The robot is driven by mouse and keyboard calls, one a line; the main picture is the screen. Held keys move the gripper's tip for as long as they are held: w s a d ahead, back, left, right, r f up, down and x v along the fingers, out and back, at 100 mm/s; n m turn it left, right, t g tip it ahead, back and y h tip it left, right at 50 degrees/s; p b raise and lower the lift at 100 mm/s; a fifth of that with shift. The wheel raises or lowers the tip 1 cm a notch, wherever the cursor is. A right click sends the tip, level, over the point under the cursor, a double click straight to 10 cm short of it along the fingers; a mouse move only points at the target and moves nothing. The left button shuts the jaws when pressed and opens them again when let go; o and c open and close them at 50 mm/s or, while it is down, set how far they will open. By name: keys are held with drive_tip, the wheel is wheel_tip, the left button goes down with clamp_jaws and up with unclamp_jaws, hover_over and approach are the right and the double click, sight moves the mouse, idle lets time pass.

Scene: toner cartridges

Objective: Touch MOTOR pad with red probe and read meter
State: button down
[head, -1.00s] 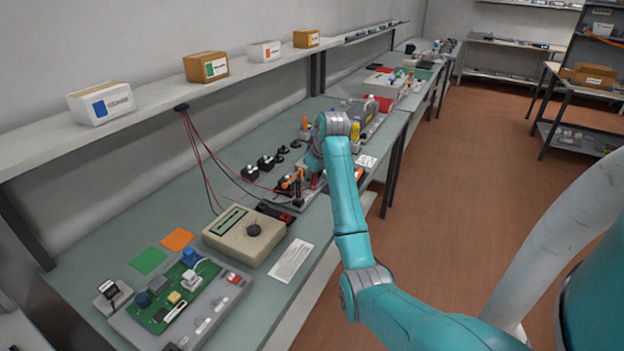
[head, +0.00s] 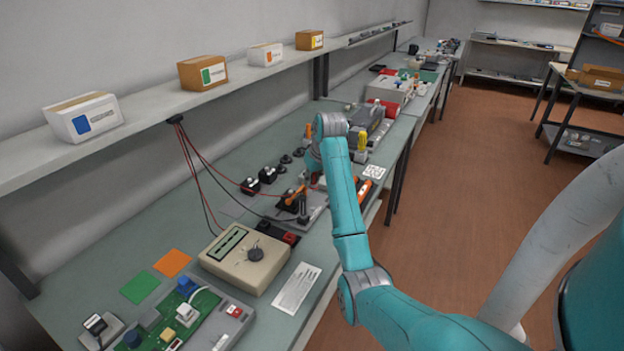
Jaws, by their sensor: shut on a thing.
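The beige meter (head: 222,268) sits on the bench at left centre, with a dial and a dark display too small to read. A red lead runs from the shelf edge across the bench to my gripper (head: 315,181), which is shut on the red probe. The gripper is over the far part of a grey board (head: 316,212), mostly hidden behind my arm. The probe itself and its tip cannot be made out. No MOTOR label is legible, so I cannot tell which pad is beneath or whether there is contact.
Black knobs (head: 268,174) stand behind the board. A red and black block (head: 280,233) is beside the meter. A green circuit board (head: 150,335) lies at front left, a white card (head: 297,289) near the bench edge. Boxes (head: 203,73) line the shelf above.

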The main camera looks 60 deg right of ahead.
drive_tip(key=shift+w+d+f, duration=0.1)
drive_tip(key=shift+w+f, duration=0.05)
drive_tip(key=shift+w, duration=0.05)
drive_tip(key=shift+f, duration=2.75)
drive_tip(key=shift+f, duration=0.55)
wheel_tip(320, 180, up, 7)
idle(0.8)
idle(0.5)
